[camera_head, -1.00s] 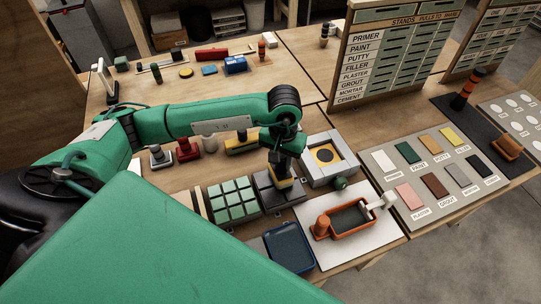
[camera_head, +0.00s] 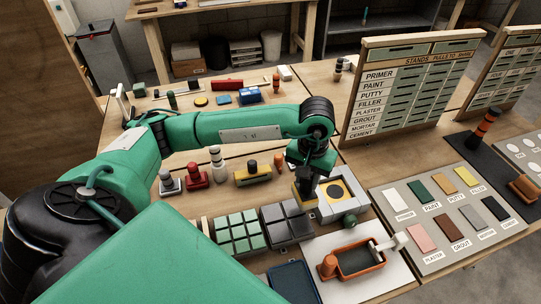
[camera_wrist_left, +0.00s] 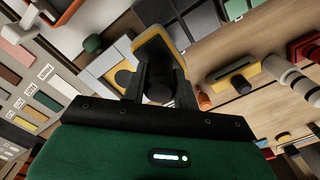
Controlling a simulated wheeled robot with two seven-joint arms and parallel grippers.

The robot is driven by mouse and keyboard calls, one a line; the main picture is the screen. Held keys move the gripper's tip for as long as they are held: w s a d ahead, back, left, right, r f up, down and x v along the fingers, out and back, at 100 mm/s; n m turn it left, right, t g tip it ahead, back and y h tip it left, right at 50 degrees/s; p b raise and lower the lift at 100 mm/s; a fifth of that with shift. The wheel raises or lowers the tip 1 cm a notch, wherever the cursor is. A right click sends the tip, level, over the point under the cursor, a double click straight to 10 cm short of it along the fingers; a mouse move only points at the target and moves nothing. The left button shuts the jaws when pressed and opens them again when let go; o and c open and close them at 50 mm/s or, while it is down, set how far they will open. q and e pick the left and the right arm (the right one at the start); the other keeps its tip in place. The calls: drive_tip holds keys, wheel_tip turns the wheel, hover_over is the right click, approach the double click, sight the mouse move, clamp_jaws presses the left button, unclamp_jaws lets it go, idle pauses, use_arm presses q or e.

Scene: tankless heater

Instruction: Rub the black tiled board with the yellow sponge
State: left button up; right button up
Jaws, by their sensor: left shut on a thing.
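The yellow sponge (camera_head: 303,200) has a dark handle, and my left gripper (camera_head: 309,182) is shut on it. In the left wrist view the sponge (camera_wrist_left: 153,47) shows beyond the fingers. The black tiled board (camera_head: 287,223), with several dark square tiles, lies on the table between the green tiled board and a pale square frame. The sponge is at the board's far right corner, beside the frame; I cannot tell whether it touches either. The board also shows at the top of the left wrist view (camera_wrist_left: 202,27). My right gripper is out of view.
The green tiled board (camera_head: 238,233) lies left of the black one. An orange tray (camera_head: 360,259) and blue tray (camera_head: 292,283) lie in front. A yellow block with a dark knob (camera_head: 253,174) stands behind.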

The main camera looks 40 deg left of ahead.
use_arm(q)
drive_tip(key=shift+s+r+p, duration=0.1)
drive_tip(key=shift+r+p, duration=0.2)
drive_tip(key=shift+r, duration=1)
